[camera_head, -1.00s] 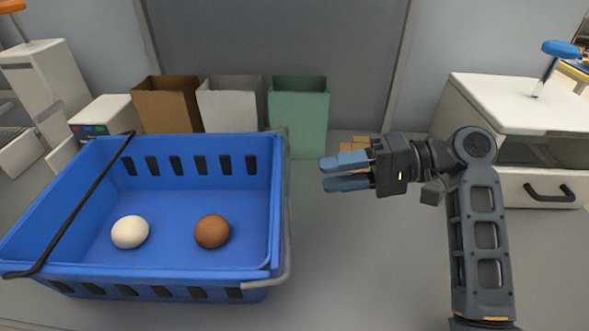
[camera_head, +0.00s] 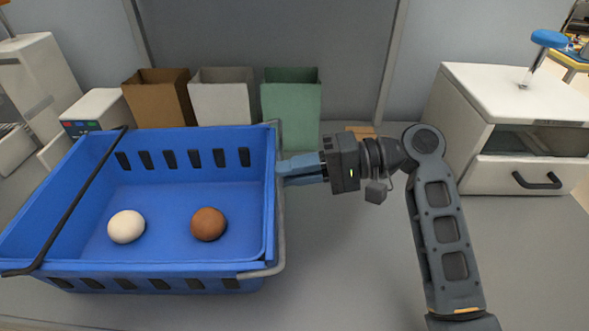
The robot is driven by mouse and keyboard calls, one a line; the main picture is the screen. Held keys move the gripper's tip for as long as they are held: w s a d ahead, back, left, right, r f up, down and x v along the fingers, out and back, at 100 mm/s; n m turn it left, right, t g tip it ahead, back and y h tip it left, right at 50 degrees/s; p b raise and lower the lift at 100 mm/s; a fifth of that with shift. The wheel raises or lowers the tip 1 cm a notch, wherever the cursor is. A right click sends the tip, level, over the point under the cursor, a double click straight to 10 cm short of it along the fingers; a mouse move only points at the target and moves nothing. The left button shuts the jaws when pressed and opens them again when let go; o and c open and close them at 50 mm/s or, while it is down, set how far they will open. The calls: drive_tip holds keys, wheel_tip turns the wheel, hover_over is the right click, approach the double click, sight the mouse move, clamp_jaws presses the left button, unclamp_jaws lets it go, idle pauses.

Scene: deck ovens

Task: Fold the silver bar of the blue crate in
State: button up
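The blue crate (camera_head: 190,267) stands on the counter at the left. Its silver bar (camera_head: 282,230) runs along the outside of the crate's right side, with ends bending toward the crate's front and back walls. A black bar (camera_head: 72,200) lies across the crate's left part. My gripper (camera_head: 282,170) points left, with its blue fingertips at the silver bar, level with the middle of the right side. The fingers look close together, but whether they are shut or hold the bar is not clear.
A white egg (camera_head: 126,227) and a brown egg (camera_head: 208,224) lie in the crate. Brown (camera_head: 160,102), white (camera_head: 223,103) and green (camera_head: 291,107) bins stand behind it. A white oven (camera_head: 515,95) is at the right. The counter right of the crate is clear.

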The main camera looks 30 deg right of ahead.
clamp_jaws()
drive_tip(key=shift+r, duration=0.15)
